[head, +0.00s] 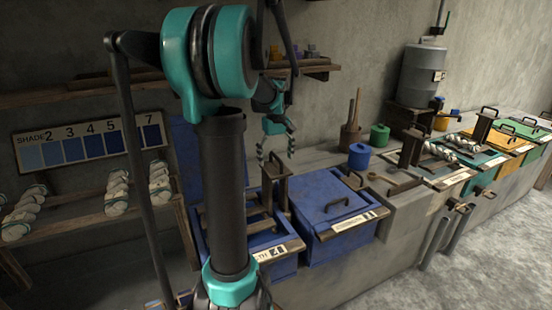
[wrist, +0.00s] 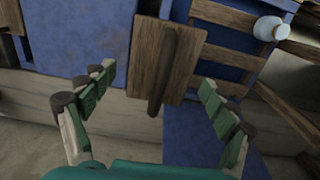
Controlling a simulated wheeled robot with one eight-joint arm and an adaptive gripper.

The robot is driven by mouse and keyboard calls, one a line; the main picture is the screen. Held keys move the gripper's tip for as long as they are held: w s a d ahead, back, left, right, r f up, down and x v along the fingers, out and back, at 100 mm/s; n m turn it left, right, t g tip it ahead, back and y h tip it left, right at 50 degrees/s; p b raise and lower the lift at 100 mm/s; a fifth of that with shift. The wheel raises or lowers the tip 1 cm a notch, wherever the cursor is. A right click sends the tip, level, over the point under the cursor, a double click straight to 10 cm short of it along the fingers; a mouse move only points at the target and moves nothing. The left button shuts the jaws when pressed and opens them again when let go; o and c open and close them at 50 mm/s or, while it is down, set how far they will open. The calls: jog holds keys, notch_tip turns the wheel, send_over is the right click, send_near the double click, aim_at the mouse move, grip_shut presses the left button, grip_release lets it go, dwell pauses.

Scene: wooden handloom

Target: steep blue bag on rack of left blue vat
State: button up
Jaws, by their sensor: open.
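The left blue vat (head: 286,266) stands below my gripper, partly hidden behind my arm. Its wooden rack has bars across the vat and an upright wooden board (head: 277,188) with a dark handle. My gripper (head: 277,154) is open and empty, pointing down just above this board. In the wrist view, the board (wrist: 181,60) and its dark bar handle lie between the spread green fingers (wrist: 157,78), with no clear contact. Rack slats (wrist: 222,52) cross the blue to the right. A small pale blue rounded thing (wrist: 268,28), perhaps the bag, shows at upper right.
A second blue vat (head: 335,205) with a closed lid stands right of the left vat. Blue (head: 359,157) and green (head: 380,135) canisters stand behind. More vats line the bench to the right. A shelf with white skeins (head: 116,194) is at left.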

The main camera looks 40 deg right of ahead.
jog(key=shift+r, duration=0.1)
jog(key=shift+r, duration=3.45)
